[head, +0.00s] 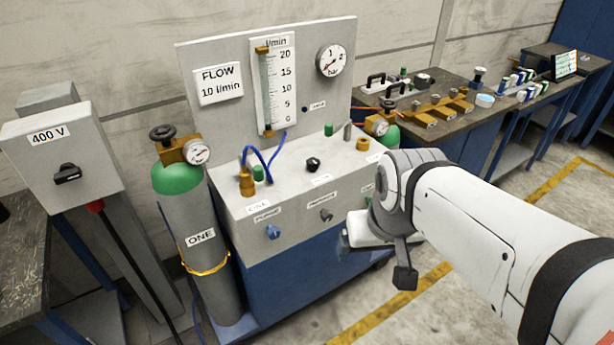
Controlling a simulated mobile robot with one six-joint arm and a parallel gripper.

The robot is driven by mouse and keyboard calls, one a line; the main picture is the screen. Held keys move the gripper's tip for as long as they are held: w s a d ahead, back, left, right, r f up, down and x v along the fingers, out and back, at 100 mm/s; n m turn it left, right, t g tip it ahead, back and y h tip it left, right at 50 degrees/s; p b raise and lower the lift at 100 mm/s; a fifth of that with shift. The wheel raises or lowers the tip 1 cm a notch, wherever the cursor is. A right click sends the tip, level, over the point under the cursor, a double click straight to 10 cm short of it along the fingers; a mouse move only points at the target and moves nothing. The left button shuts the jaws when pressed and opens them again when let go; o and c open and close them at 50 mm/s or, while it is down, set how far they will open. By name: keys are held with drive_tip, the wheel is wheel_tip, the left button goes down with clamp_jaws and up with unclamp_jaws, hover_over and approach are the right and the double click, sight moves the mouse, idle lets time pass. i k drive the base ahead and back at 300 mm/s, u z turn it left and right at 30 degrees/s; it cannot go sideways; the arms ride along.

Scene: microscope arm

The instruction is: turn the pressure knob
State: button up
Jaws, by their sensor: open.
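The grey control panel (240,218) has a small grey knob (326,215) on its front face, under a label that seems to read "PRESSURE". A blue knob (273,231) sits to its left under another label. A black knob (313,164) stands on the panel's top. My gripper (348,237) is at the right part of the panel front, a little right of and below the grey knob, apart from it in the picture. It is open and seems empty. Its fingers are small and partly hidden. My arm covers the panel's right end.
A grey gas cylinder (208,262) marked "ONE" stands left of the panel. A 400 V switch box (66,150) is further left. A flow tube (276,85) and bar gauge (331,60) are on the backboard. A bench (462,125) with small items stands at the back right.

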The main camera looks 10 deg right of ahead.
sight(326, 216)
drive_tip(key=k, duration=1.3)
drive_tip(key=u, duration=0.4)
drive_tip(key=i, duration=1.7)
drive_tip(key=z, duration=0.2)
